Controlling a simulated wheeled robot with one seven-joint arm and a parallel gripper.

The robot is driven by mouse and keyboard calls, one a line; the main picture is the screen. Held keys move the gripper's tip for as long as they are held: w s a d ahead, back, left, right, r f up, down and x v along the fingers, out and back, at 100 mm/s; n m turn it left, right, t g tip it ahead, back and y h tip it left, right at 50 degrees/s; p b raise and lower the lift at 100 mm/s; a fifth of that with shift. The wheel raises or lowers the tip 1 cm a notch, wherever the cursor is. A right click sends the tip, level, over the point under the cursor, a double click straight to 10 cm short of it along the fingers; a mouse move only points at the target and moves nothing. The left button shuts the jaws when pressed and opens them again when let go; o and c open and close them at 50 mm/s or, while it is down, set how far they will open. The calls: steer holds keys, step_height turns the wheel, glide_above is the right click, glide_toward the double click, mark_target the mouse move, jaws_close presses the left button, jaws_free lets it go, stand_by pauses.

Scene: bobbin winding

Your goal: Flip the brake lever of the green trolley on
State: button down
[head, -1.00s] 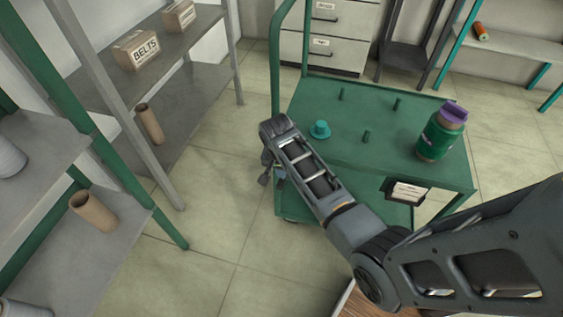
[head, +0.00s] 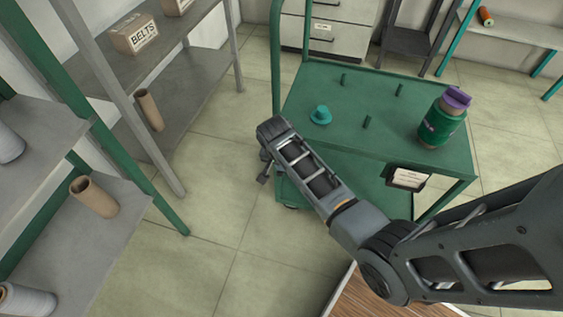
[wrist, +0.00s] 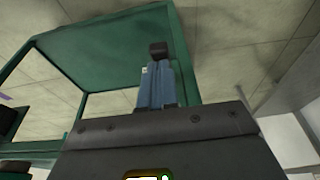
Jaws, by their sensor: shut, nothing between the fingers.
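The green trolley (head: 385,138) stands right of centre in the head view, with a push handle at its far left. Its green frame and a shelf (wrist: 110,50) show in the wrist view. My gripper (head: 263,178) is beside the trolley's left side, below the top deck and pointing down. In the wrist view my gripper (wrist: 158,50) is shut and empty, with the trolley shelf behind it. A caster (head: 290,207) shows under the trolley's near left corner. I cannot make out the brake lever in either view.
A label holder (head: 408,178) hangs at the front. Shelving with a BELTS box (head: 133,32) and tubes (head: 94,197) stands left. Floor between is clear.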

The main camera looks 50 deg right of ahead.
mark_target(280, 173)
steer(key=f+h, duration=0.1)
steer(key=a+f+h+b, duration=0.1)
steer(key=t+b, duration=0.1)
steer(key=shift+s+a+f+h, duration=0.2)
steer(key=shift+s+f+h, duration=0.05)
steer(key=shift+f+h, duration=0.15)
steer(key=shift+a+f+b, duration=0.2)
steer(key=shift+f+b, duration=0.4)
steer(key=shift+f, duration=0.25)
steer(key=shift+s+f, duration=0.1)
